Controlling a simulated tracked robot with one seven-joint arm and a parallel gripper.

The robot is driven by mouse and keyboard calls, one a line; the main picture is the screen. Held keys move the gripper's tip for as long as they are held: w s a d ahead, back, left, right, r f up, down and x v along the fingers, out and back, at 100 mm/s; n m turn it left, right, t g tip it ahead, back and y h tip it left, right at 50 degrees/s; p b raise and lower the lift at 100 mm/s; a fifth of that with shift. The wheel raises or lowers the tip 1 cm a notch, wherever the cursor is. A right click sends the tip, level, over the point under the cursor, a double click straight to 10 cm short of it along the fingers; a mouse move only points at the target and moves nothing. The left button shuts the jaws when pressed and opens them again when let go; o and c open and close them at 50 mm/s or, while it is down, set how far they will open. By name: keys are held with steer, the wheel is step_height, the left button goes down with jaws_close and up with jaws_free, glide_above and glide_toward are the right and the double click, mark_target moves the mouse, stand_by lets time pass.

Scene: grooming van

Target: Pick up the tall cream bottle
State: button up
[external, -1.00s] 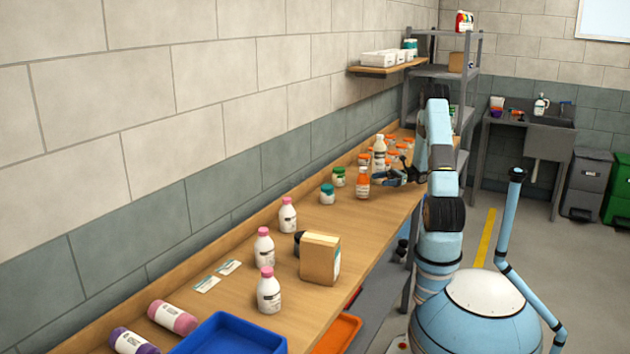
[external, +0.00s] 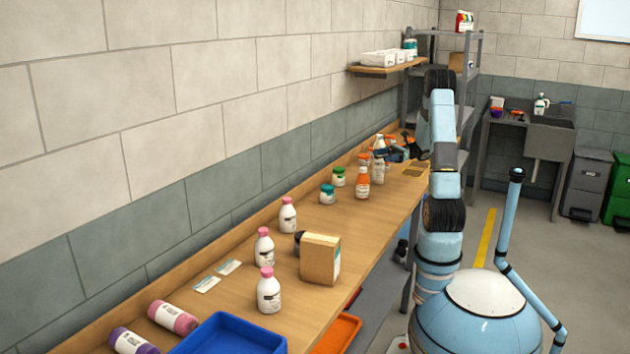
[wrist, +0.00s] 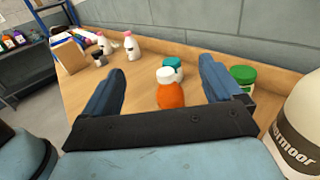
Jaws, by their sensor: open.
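The tall cream bottle (external: 379,168) stands on the wooden bench, partly covered by my gripper in the external view. In the wrist view a large cream bottle (wrist: 301,128) with a dark label stands close at the right edge, outside the jaws and cut off by the frame. My gripper (external: 388,154) is at the bottle's upper part in the external view; contact cannot be told. In the wrist view my gripper (wrist: 163,70) is open, with nothing held.
Green-lidded (external: 338,177) and teal-lidded (external: 327,194) jars stand nearby on the bench (external: 230,305). Other orange-topped containers stand behind the gripper, partly hidden. Pink-capped bottles (external: 265,248), a cardboard box (external: 319,258) and a blue tray (external: 228,338) are nearer the camera. The wall borders the bench.

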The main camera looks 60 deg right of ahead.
mark_target(379, 159)
steer(key=d+r+m+t+h, duration=0.2)
steer(key=d+m+t+h, duration=0.6)
steer(key=h, duration=0.5)
steer(key=shift+s+f+m+g+h, duration=1.2)
steer(key=shift+s+f+m+h, duration=1.35)
steer(key=shift+f+h, duration=0.65)
steer(key=x, duration=1.4)
steer(key=shift+d, duration=0.25)
steer(key=shift+w+r, duration=0.1)
steer(key=shift+w, duration=0.05)
steer(key=c, duration=1.4)
